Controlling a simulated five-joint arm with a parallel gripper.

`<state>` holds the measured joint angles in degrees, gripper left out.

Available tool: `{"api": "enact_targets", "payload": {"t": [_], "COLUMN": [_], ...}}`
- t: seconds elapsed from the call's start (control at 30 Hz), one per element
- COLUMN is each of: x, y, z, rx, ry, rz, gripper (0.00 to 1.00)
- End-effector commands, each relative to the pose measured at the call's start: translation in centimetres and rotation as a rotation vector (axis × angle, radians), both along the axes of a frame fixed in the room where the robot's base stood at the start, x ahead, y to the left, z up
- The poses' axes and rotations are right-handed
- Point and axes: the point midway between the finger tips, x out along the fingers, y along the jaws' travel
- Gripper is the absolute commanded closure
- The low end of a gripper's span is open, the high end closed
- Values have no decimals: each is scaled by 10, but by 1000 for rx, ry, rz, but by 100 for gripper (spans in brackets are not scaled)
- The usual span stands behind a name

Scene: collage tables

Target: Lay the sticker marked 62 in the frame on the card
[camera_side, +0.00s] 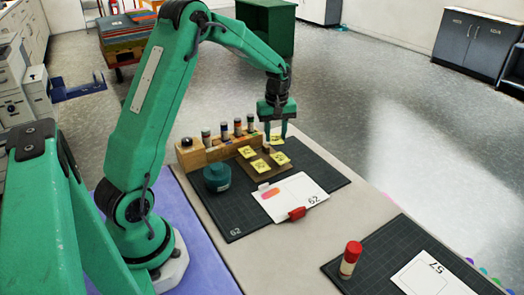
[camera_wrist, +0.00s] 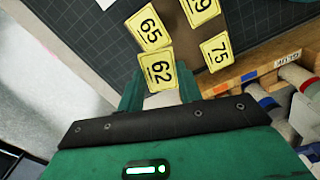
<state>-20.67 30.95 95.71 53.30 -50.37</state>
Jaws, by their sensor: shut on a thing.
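The yellow sticker marked 62 (camera_wrist: 158,71) is between the fingertips of my gripper (camera_wrist: 160,88) in the wrist view. My gripper (camera_side: 277,137) is shut on it near the far end of the dark mat, and the sticker (camera_side: 277,140) shows small at the fingertips in the side view. Whether it is clear of the surface below is hard to tell. The white card (camera_side: 305,187) lies on the mat, nearer than the gripper, with a pink-orange patch on it. Its frame is too faint to make out clearly.
Other yellow stickers, 65 (camera_wrist: 149,28) and 75 (camera_wrist: 215,51) among them, lie on a brown board (camera_side: 268,176). A wooden rack (camera_side: 219,153) with bottles, a teal jar (camera_side: 217,178) and a red clip (camera_side: 297,213) are near. Another mat holds a card marked 57 (camera_side: 430,280) and a red glue stick (camera_side: 350,260).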

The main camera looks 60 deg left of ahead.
Motion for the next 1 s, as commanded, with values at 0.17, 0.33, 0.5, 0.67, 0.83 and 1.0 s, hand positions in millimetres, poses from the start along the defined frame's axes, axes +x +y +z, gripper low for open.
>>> {"api": "enact_targets", "payload": {"t": [0.17, 0.33, 0.5, 0.67, 0.83, 1.0], "x": [3, 3, 1, -3, -7, -9], "y": [-35, -67, -99, -126, -145, -154], "z": [-2, -4, -5, -7, -8, -9], "rx": [0, 0, 0, 0, 1, 1], "ry": [0, 1, 0, 1, 0, 0], "rz": [-258, -510, -761, -980, -1150, -1234], "gripper": [76, 76, 76, 76, 76, 76]}}
